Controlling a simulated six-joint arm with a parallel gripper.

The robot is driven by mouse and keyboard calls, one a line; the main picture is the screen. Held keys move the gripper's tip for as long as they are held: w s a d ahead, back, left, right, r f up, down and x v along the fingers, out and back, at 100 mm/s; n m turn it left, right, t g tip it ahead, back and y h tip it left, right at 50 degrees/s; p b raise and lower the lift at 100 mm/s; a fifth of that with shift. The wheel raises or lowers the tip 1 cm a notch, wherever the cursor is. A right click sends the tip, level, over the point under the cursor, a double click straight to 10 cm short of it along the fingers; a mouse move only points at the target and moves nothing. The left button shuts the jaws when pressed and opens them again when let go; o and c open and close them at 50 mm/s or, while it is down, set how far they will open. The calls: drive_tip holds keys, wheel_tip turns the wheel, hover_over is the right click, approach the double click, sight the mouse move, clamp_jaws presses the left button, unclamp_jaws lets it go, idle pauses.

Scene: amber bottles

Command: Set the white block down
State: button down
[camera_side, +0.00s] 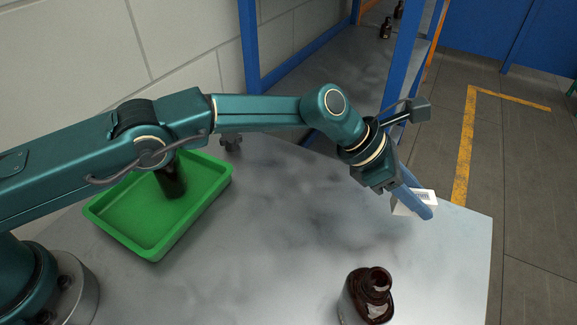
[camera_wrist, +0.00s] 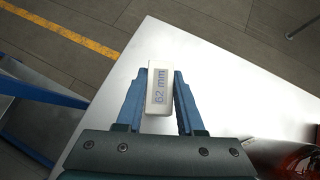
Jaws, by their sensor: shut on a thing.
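A small white block (camera_wrist: 159,88) with "62 mm" printed on its top sits between the two blue fingers of my gripper (camera_wrist: 160,88) in the wrist view. My gripper is shut on it. In the side view, the white block (camera_side: 423,197) shows a barcode-like label and is partly hidden by a blue finger of my gripper (camera_side: 415,202). The block is near the right end of the grey metal table (camera_side: 300,230). I cannot tell whether it touches the tabletop or is slightly above it.
A green tray (camera_side: 158,248) stands at the left with a dark bottle (camera_side: 172,182) in it. A blue-framed shelf (camera_side: 250,50) rises behind. The middle of the table is clear.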

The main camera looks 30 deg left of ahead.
sight(410, 214)
drive_tip(key=shift+s+d+f, duration=0.1)
drive_tip(key=shift+d+f, duration=0.05)
drive_tip(key=shift+d, duration=0.05)
drive_tip(key=shift+f, duration=2)
drive_tip(key=c, duration=0.5)
unclamp_jaws()
drive_tip(key=shift+f, duration=0.1)
drive_tip(key=shift+r, duration=0.25)
